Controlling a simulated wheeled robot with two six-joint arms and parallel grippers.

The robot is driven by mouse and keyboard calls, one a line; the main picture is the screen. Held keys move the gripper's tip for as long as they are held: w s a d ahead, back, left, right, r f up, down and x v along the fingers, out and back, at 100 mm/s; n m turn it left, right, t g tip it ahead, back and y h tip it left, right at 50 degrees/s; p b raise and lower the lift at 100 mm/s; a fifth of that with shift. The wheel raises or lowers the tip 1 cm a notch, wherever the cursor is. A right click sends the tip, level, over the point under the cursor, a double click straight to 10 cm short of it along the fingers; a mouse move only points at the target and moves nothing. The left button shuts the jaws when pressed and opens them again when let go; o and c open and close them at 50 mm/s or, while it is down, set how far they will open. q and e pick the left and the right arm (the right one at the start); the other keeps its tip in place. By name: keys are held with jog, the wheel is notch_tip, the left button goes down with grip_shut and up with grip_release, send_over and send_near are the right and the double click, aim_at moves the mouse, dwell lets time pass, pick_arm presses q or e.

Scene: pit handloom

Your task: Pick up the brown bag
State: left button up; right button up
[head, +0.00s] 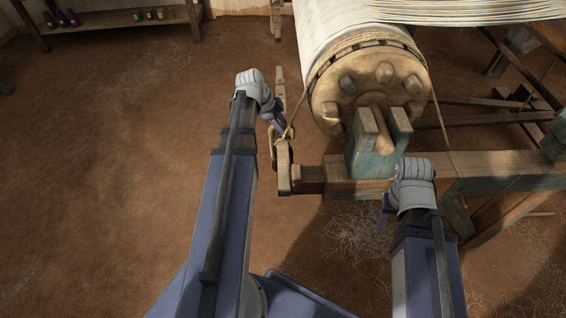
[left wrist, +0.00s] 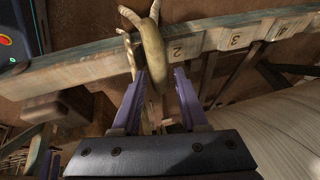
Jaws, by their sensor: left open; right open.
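The brown bag (left wrist: 153,45) is a narrow, olive-brown pouch in the left wrist view. It hangs by a pale cord across a wooden beam (left wrist: 85,68) marked with numbers. My left gripper (head: 275,119) is open beside the post at the loom's near left corner. In the left wrist view its purple fingers (left wrist: 161,78) stand on either side of the bag's lower end. I cannot tell whether they touch it. In the head view the bag is mostly hidden by the gripper and post. My right gripper (head: 384,214) is open, low by the loom's front beam, away from the bag.
The loom's big roller (head: 368,85) with pale warp threads (head: 335,30) stands right of my left gripper. A wooden frame beam (head: 490,165) runs to the right. A low shelf (head: 120,20) with small coloured spools stands at the back left. The left floor is clear.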

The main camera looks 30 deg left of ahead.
pick_arm(q)
jog(key=shift+b+x, duration=0.35)
jog(key=shift+x, duration=0.45)
grip_shut()
dwell(0.8)
